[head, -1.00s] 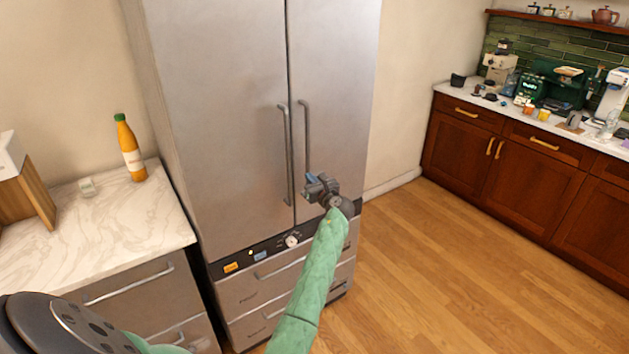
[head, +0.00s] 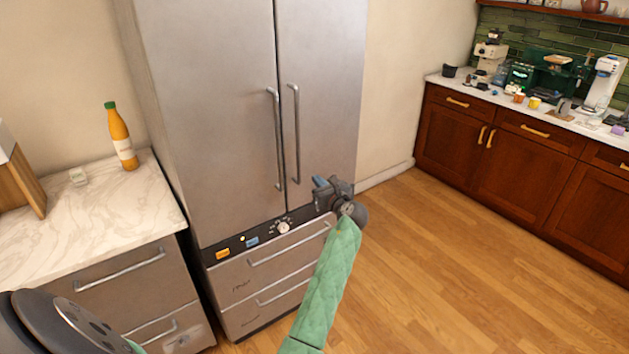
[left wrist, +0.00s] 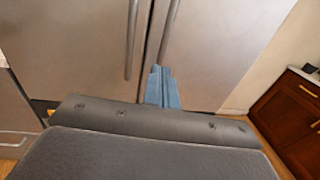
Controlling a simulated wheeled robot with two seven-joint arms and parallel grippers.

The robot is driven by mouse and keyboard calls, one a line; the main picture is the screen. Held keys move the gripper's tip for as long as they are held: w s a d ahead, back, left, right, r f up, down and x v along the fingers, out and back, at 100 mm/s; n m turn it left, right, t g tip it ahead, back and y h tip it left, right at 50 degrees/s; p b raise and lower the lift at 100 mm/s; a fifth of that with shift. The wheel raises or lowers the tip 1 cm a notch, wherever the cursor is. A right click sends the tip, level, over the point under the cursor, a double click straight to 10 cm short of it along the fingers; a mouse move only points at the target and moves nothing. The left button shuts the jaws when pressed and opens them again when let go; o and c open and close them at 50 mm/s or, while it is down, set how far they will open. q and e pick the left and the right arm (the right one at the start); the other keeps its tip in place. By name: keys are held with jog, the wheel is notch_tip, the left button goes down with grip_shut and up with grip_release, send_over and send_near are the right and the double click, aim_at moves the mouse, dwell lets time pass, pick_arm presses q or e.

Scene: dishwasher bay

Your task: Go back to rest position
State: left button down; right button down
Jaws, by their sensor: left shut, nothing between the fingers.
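My left gripper (head: 320,182) is in front of the lower right door of the steel fridge (head: 215,130), near the lower end of its handles. Its blue fingers are together and hold nothing; they also show in the left wrist view (left wrist: 161,88), pointing at the fridge near the handle (left wrist: 168,30). I cannot tell whether the fingertips touch the door. My left arm sleeve is green and reaches up from the bottom of the head view. My right gripper does not show in either view.
Both fridge doors look shut, with drawers (head: 275,270) below. A marble counter (head: 105,215) with an orange bottle (head: 122,138) stands left. Wooden cabinets (head: 520,170) with coffee machines on top stand right. The wooden floor (head: 440,270) between is clear.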

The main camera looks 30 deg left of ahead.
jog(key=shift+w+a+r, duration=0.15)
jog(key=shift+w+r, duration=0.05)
